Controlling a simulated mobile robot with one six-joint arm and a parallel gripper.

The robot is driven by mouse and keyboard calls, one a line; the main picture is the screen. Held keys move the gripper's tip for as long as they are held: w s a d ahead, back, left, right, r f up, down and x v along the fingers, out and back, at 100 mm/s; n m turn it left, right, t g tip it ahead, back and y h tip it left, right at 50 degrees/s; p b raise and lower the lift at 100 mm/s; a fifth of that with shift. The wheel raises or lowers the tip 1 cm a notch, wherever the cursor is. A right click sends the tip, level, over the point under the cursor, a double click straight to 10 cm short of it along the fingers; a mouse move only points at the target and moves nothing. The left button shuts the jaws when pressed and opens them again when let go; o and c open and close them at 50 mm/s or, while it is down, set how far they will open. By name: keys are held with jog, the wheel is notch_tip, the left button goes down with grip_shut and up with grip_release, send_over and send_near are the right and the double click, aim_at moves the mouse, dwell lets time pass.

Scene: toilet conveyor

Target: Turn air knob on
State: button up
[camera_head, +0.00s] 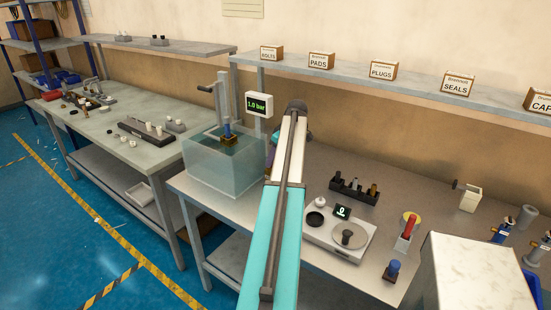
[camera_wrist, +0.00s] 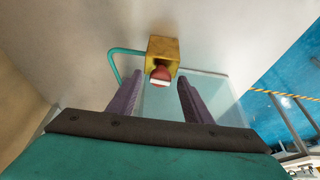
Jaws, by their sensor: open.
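The air knob (camera_wrist: 160,76) is a round red knob with a white stripe lying almost level in the wrist view. It sits on the front of a yellow block (camera_wrist: 163,50) with a teal hose (camera_wrist: 120,62) on its left. My gripper (camera_wrist: 161,84) is open, with its two purple fingers apart, one to the left and one to the right of the knob. I cannot tell how deep the knob is between them. In the head view my arm hides the knob and most of the gripper.
A clear water tank (camera_head: 213,172) stands left of my arm, with a display (camera_head: 259,104) reading 1.0 bar above it. A scale (camera_head: 339,238) and a dark rack (camera_head: 353,190) stand on the bench to the right. A shelf (camera_head: 420,87) with labelled boxes runs behind.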

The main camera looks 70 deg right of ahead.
jog(key=b+v, duration=0.2)
jog(key=v, duration=1.1)
jog(key=shift+s+r+b, duration=0.2)
jog(key=shift+r+b, duration=0.05)
jog(key=shift+b, duration=0.15)
jog(key=shift+a, duration=0.1)
jog(key=shift+c, duration=1.4)
jog(key=s+d+f+m+g+h, duration=0.15)
jog(key=s+m, duration=0.25)
jog(key=m, duration=0.7)
jog(key=w+a+m+g+h+p, duration=0.1)
jog(key=w+a+m+g+p, duration=0.1)
jog(key=w+m+p, duration=0.2)
jog(key=w+a+r+m+g+h+p, duration=0.1)
jog(key=w+a+m+g+p, duration=0.1)
jog(key=w, duration=0.6)
jog(key=shift+a+r+m+p, duration=0.25)
jog(key=shift+a+m+p, duration=0.6)
jog(key=shift+m+p, duration=0.2)
